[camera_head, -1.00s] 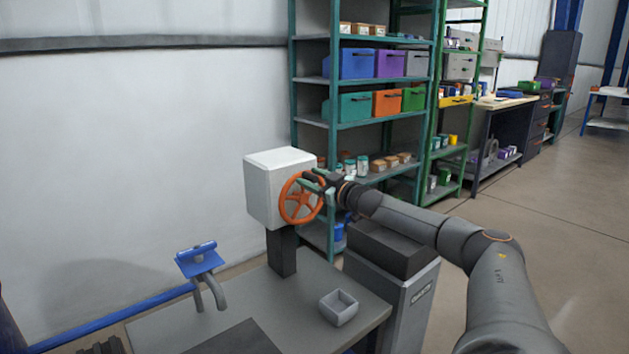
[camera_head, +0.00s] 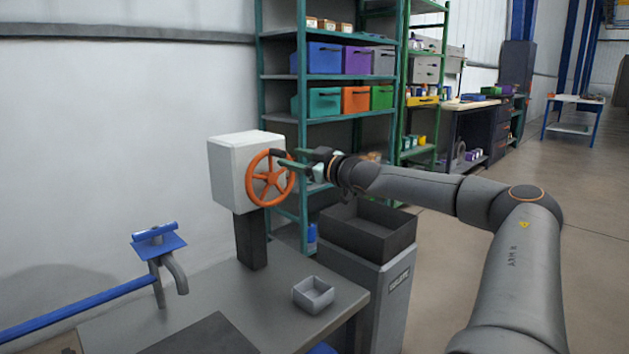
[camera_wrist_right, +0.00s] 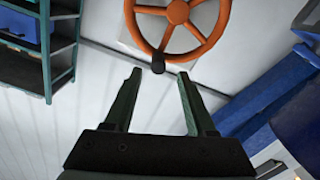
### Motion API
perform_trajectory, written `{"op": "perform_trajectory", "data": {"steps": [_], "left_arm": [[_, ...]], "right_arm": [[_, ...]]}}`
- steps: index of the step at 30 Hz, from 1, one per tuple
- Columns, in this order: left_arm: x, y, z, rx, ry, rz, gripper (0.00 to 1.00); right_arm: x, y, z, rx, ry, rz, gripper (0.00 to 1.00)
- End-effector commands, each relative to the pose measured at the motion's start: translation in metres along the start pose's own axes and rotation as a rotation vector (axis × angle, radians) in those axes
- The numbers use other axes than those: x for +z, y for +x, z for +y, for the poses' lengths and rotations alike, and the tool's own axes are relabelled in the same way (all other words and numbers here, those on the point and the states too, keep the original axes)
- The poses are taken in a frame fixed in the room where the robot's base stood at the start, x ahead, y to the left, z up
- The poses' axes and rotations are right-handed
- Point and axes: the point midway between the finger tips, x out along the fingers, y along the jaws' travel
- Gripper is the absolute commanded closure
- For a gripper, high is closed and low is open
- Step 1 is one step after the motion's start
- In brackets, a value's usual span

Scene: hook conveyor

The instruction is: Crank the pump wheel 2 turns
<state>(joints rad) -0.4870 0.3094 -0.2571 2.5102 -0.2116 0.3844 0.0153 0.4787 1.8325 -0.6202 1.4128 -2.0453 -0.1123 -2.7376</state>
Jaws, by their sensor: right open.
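The orange pump wheel (camera_head: 270,178) is on the front of a white box (camera_head: 232,172) on a dark post. In the right wrist view the wheel (camera_wrist_right: 180,12) fills the top, and its dark handle knob (camera_wrist_right: 158,66) sticks out at the rim. My right gripper (camera_head: 292,158) is at the wheel's upper right side. Its green fingers are open, one on each side of the knob's line in the wrist view (camera_wrist_right: 158,78). The knob appears just beyond the fingertips, with nothing gripped. My left gripper is not in view.
A grey bench (camera_head: 225,290) below the wheel carries a small grey tray (camera_head: 313,294). A blue-topped fixture (camera_head: 158,242) stands to the left. A dark open bin (camera_head: 368,230) on a pedestal is below my right arm. A teal shelf (camera_head: 330,120) stands behind.

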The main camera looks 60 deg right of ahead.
Motion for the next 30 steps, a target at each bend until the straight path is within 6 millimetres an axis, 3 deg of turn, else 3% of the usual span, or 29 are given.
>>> {"op": "perform_trajectory", "data": {"steps": [7,12,27,30], "left_arm": [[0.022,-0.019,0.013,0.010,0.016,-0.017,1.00],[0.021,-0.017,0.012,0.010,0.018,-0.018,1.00],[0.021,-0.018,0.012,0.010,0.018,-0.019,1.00],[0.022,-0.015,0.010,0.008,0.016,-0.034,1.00]], "right_arm": [[0.003,-0.038,0.001,0.005,0.001,0.003,0.44],[-0.001,-0.054,0.001,0.003,0.002,0.002,0.44],[0.001,-0.064,0.001,0.003,0.004,-0.001,0.44],[-0.001,-0.058,-0.009,-0.020,0.047,0.004,0.44]]}}
